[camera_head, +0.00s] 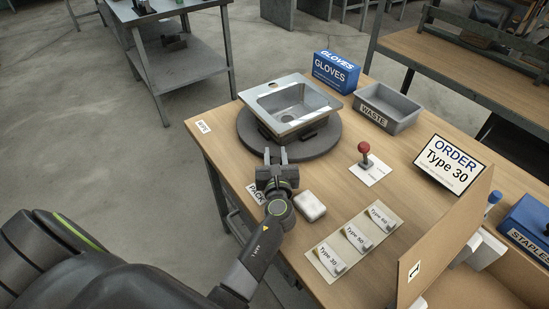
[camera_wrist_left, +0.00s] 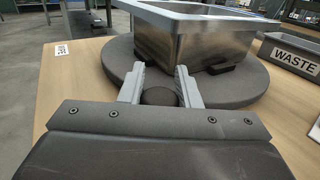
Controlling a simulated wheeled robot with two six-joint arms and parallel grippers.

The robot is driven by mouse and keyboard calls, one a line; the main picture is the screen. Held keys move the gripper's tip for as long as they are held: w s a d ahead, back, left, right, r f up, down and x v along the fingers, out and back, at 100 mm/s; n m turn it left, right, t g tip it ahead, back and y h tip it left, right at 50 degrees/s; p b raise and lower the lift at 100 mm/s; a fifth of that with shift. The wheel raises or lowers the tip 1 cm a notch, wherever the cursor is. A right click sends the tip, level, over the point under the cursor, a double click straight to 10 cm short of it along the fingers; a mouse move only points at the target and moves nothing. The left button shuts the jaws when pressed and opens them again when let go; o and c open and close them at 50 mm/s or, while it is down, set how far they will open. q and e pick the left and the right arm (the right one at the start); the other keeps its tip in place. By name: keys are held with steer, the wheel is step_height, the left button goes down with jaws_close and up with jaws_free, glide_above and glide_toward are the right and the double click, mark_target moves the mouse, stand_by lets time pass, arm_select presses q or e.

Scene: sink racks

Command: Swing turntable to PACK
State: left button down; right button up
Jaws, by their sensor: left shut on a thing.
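The round dark grey turntable (camera_head: 328,142) lies on the wooden table and carries a steel sink (camera_head: 302,93). The turntable (camera_wrist_left: 118,66) and the sink (camera_wrist_left: 185,41) also show in the wrist view. My left gripper (camera_head: 276,156) is at the turntable's near edge, beside the PACK label (camera_head: 256,194). In the wrist view my left gripper (camera_wrist_left: 160,88) is shut on a round dark knob (camera_wrist_left: 159,97) at the turntable's rim. The head view hides this knob behind the fingers. My right gripper is not in view.
A WIPE label (camera_head: 203,127) marks the table's left corner. A red-knobbed lever (camera_head: 365,150), white block (camera_head: 310,205), Type cards (camera_head: 333,258) and ORDER sign (camera_head: 450,165) are right of my gripper.

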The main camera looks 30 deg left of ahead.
arm_select(q)
steer(key=shift+w+d+y, duration=0.15)
steer(key=shift+d+y, duration=0.15)
steer(key=shift+d, duration=0.1)
steer(key=shift+n, duration=0.3)
